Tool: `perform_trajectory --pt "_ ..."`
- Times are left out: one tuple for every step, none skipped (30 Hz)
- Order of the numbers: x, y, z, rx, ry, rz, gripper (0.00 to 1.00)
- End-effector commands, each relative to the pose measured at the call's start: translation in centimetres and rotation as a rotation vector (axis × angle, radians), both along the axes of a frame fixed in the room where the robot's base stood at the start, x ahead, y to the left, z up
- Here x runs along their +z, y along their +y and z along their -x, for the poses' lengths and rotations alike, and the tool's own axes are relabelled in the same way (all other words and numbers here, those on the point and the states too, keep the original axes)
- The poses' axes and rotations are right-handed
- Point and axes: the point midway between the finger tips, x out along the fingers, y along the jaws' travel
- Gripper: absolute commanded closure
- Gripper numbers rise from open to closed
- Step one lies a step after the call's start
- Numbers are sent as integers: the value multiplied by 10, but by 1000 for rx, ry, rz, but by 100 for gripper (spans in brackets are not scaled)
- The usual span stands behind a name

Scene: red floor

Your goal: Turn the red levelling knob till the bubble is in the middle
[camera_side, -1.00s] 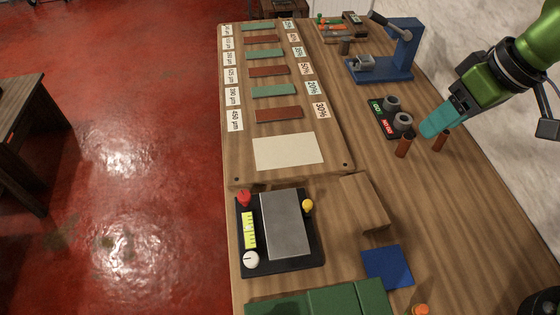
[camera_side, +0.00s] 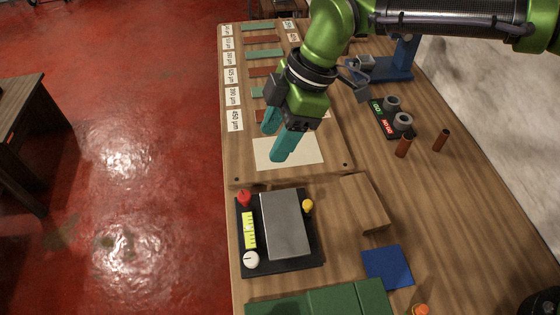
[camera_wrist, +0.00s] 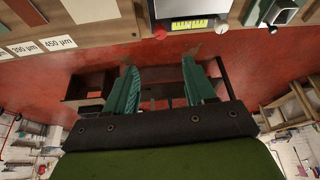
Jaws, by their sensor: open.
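The levelling device is a black base (camera_side: 313,258) with a grey metal plate (camera_side: 285,225) on it. The red knob (camera_side: 244,197) is at its back left corner, a white knob (camera_side: 251,260) at its front left and a yellow knob (camera_side: 308,205) on its right. A yellow-green bubble vial (camera_side: 249,230) lies between red and white knobs; the bubble's position is too small to tell. My gripper (camera_side: 276,146) is open and empty, above the cream sheet behind the device. In the wrist view, the red knob (camera_wrist: 159,33) and vial (camera_wrist: 189,25) show at the top, beyond my fingers (camera_wrist: 160,80).
A wooden block (camera_side: 364,203) and a blue square (camera_side: 387,267) are right of the device, green blocks (camera_side: 335,300) in front. Two brown cylinders (camera_side: 402,147) and grey rings on a GO/NO GO tray (camera_side: 385,128) stand to the right. The sample board (camera_side: 245,160) lies behind.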

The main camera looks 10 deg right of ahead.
Motion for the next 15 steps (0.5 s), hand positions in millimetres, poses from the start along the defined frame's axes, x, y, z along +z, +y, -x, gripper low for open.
perform_trajectory --pt "-11 4 2 1 6 3 46" --pt "-16 6 2 1 5 2 46" --pt "-24 9 2 1 6 3 46" --pt "-31 12 2 0 5 2 46" --pt "-37 14 3 0 6 4 46" --pt "-45 18 3 0 6 3 46" --pt "-51 20 3 0 6 3 46" --pt "-57 23 3 0 5 2 46" --pt "-65 26 4 0 6 3 46" --pt "-71 29 4 0 4 2 46" --pt "-78 31 4 0 5 2 46" --pt "-86 34 5 0 5 2 46" --pt "-92 37 5 -1 6 3 46" --pt "-97 39 5 -2 5 2 46" --pt "-104 42 4 -2 4 2 46"
